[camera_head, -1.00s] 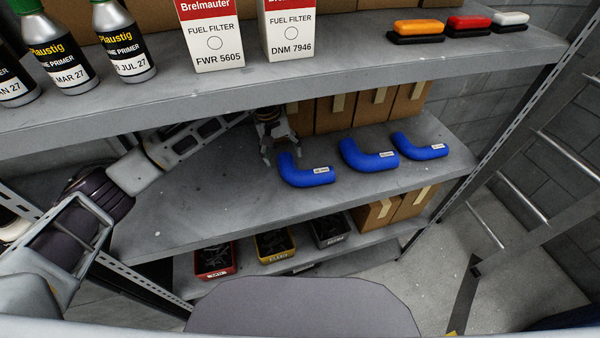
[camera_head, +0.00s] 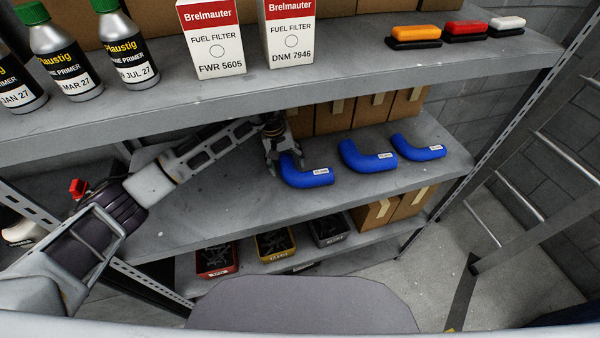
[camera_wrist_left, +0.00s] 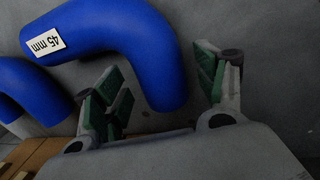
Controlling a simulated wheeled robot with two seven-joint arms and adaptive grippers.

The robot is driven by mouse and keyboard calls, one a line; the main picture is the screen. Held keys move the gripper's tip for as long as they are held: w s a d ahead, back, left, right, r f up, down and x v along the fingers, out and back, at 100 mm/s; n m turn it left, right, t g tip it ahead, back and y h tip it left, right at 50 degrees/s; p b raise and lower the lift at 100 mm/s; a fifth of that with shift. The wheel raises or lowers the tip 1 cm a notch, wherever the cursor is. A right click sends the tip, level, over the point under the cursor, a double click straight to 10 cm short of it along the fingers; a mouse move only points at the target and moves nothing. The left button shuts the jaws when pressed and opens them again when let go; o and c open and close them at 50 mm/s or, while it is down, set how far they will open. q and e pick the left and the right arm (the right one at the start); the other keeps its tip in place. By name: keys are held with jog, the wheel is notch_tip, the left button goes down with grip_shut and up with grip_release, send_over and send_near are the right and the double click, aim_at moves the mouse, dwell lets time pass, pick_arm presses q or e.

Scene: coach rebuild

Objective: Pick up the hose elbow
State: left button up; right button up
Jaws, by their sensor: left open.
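Three blue hose elbows lie in a row on the middle shelf: a left one (camera_head: 306,178), a middle one (camera_head: 367,158) and a right one (camera_head: 418,149). Each has a small white label. My left gripper (camera_head: 285,170) is at the upper end of the left elbow. In the left wrist view my left gripper (camera_wrist_left: 160,98) is open, with green finger pads. The end of an elbow labelled 45 mm (camera_wrist_left: 125,35) reaches between the fingers. I cannot tell whether a finger touches it. Another elbow (camera_wrist_left: 28,90) shows partly beside it. My right gripper is not in view.
The shelf above, with fuel filter boxes (camera_head: 212,40), primer bottles (camera_head: 62,55) and coloured blocks (camera_head: 415,35), hangs over my left arm. Cardboard boxes (camera_head: 335,115) stand behind the elbows. Small bins (camera_head: 275,245) sit on the lower shelf. The middle shelf's front left is bare.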

pick_arm(q)
jog(key=shift+d+f, duration=0.1)
jog(key=shift+f, duration=0.4)
jog(key=shift+c, duration=0.4)
jog(key=c, duration=1.1)
jog(key=shift+r, duration=0.15)
jog(key=shift+c, duration=0.2)
